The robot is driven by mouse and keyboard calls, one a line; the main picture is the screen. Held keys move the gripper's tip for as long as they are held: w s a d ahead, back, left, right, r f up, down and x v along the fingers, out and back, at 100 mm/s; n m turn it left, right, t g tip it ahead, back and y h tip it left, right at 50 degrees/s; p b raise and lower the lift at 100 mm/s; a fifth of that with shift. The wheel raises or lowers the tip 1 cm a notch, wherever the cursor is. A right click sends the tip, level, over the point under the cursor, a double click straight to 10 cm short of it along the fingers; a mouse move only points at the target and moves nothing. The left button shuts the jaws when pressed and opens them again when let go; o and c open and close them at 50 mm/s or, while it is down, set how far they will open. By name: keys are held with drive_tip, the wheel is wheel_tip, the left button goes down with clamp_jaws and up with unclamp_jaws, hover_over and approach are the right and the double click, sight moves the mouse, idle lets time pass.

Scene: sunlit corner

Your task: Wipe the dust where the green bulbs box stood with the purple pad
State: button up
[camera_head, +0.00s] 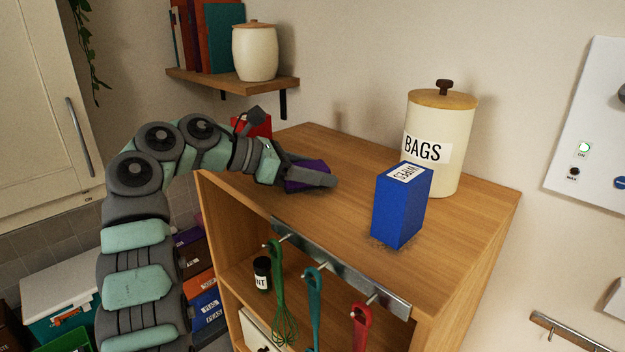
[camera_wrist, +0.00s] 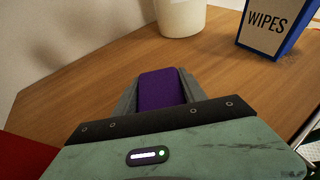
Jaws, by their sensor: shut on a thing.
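My gripper (camera_head: 318,177) is shut on the purple pad (camera_head: 303,172) over the left part of the wooden cabinet top (camera_head: 345,150). In the wrist view the pad (camera_wrist: 160,92) sits between the two grey fingers. I cannot tell whether the pad touches the wood. No green bulbs box shows on the cabinet top. Dark dust specks (camera_head: 378,243) show at the base of a blue box (camera_head: 399,210), which reads WIPES in the wrist view (camera_wrist: 268,28). No other dust patch is clear; the wood under my gripper is hidden.
A cream BAGS canister (camera_head: 440,130) stands behind the blue box. A red box (camera_head: 254,125) is partly hidden behind my wrist. A shelf (camera_head: 230,82) with books and a cream jar (camera_head: 255,52) is above left. Utensils hang from a front rail (camera_head: 340,268). The middle top is clear.

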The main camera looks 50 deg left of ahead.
sight(340, 195)
drive_tip(key=shift+d+b, duration=1.1)
drive_tip(key=shift+b, duration=0.35)
drive_tip(key=shift+d+f+b, duration=0.2)
drive_tip(key=shift+d+b, duration=0.25)
drive_tip(key=shift+b, duration=0.65)
drive_tip(key=d+b, duration=0.2)
drive_tip(key=b, duration=0.2)
drive_tip(key=shift+w+d, duration=0.1)
drive_tip(key=shift+d, duration=0.1)
drive_tip(key=shift+d+r+b, duration=0.1)
drive_tip(key=shift+d+b, duration=0.2)
drive_tip(key=shift+b, duration=0.4)
drive_tip(key=shift+b, duration=0.3)
